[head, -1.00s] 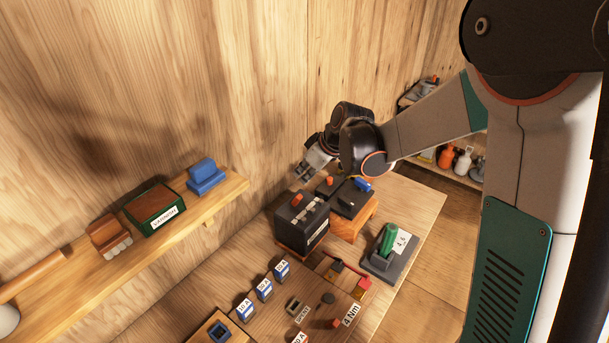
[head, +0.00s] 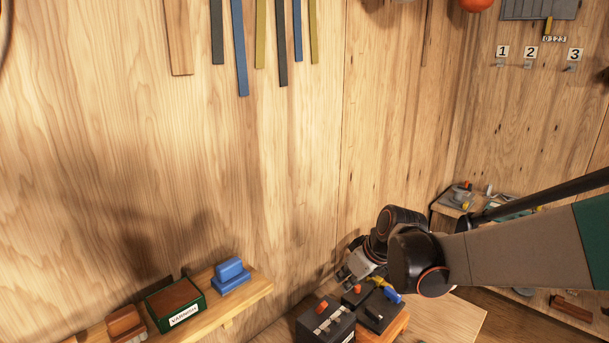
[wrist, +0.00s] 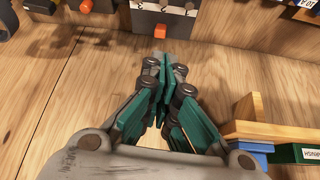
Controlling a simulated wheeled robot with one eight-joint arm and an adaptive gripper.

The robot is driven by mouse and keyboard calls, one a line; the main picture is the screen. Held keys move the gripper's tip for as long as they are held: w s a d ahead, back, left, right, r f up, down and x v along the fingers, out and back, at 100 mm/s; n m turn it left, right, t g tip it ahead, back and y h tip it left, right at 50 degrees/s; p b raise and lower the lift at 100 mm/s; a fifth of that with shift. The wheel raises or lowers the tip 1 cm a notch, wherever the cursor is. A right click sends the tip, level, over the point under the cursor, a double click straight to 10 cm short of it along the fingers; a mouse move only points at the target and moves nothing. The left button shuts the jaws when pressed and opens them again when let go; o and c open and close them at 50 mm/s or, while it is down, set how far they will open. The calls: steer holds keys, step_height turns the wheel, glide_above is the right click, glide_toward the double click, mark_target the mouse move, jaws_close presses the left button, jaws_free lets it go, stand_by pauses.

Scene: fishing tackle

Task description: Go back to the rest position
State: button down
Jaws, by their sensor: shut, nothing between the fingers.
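My gripper (head: 347,272) is raised beside the wooden wall, just behind and above two black boxes in the head view. In the wrist view its green-padded fingers (wrist: 163,68) are drawn together with nothing between them. The nearer black box (head: 325,322) has an orange knob on top. The other black box (head: 380,310) stands to its right on an orange-brown wooden block, with a blue part beside its top. My forearm reaches in from the right edge. Whether the gripper touches the wall cannot be told.
A wall shelf (head: 258,289) at lower left holds a blue block (head: 231,276), a green-sided varnish box (head: 174,304) and a brush. Coloured strips (head: 240,50) hang above. Numbered hooks (head: 528,64) are at upper right. A cluttered side shelf lies behind my arm.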

steer(key=s+d+m+t+h+b, duration=0.1)
steer(key=s+d+m+b, duration=0.2)
steer(key=s, duration=0.9)
steer(key=s+d+f+m+t+h+b, duration=0.1)
steer(key=s+d+m+b, duration=0.3)
steer(key=s, duration=0.9)
steer(key=shift+d+f+m+h, duration=0.15)
steer(key=shift+d+m+h, duration=0.15)
steer(key=shift+d+h, duration=0.65)
steer(key=shift+d, duration=0.15)
